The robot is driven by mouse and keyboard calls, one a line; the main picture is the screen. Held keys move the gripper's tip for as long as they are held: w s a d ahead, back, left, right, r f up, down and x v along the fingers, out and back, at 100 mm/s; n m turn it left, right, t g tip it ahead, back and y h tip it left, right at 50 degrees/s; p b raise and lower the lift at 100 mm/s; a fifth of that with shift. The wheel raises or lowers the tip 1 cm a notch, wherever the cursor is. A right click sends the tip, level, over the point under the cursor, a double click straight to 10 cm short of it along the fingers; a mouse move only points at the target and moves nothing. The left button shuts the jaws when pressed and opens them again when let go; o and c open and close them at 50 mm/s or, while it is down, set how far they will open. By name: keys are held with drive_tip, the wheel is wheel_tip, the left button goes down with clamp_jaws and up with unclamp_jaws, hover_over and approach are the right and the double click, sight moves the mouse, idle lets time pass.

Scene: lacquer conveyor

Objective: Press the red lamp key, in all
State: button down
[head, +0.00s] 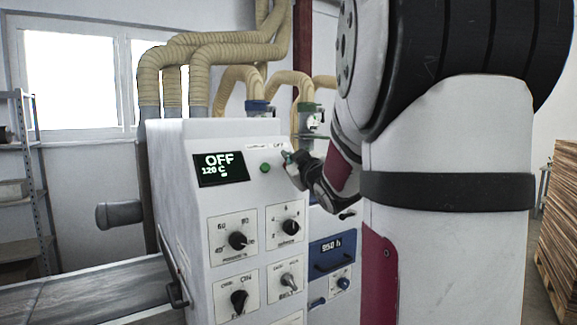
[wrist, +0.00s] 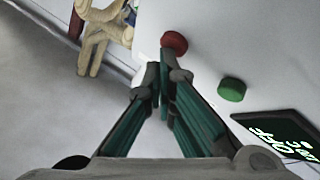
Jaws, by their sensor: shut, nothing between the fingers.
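The red lamp key (wrist: 174,41) is a round red button on the white machine panel, seen in the wrist view just beyond my fingertips. My gripper (wrist: 161,72) is shut and empty, its two tips together, pointing at the panel beside the red key. I cannot tell whether the tips touch the key or panel. In the head view my gripper (head: 287,157) is at the panel's upper right, and the red key is hidden there. The green key (head: 265,168) is to the left of my gripper; it also shows in the wrist view (wrist: 232,90).
The display (head: 220,169) reads OFF and 120 C. Knobs (head: 238,240) and a lever switch (head: 288,280) sit lower on the panel. A conveyor (head: 90,295) runs off to the left. Beige hoses (head: 215,52) rise behind. Stacked wood (head: 562,225) stands at the far right.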

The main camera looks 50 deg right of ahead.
idle(0.5)
drive_tip(key=shift+s+a+r+p, duration=0.2)
drive_tip(key=shift+s+r+p, duration=0.3)
drive_tip(key=shift+s+p, duration=0.1)
drive_tip(key=s+r+p, duration=0.1)
drive_tip(key=s, duration=0.1)
drive_tip(key=s+a+r+p, duration=0.1)
drive_tip(key=s+r+p, duration=0.1)
idle(0.5)
drive_tip(key=shift+w, duration=0.1)
idle(0.6)
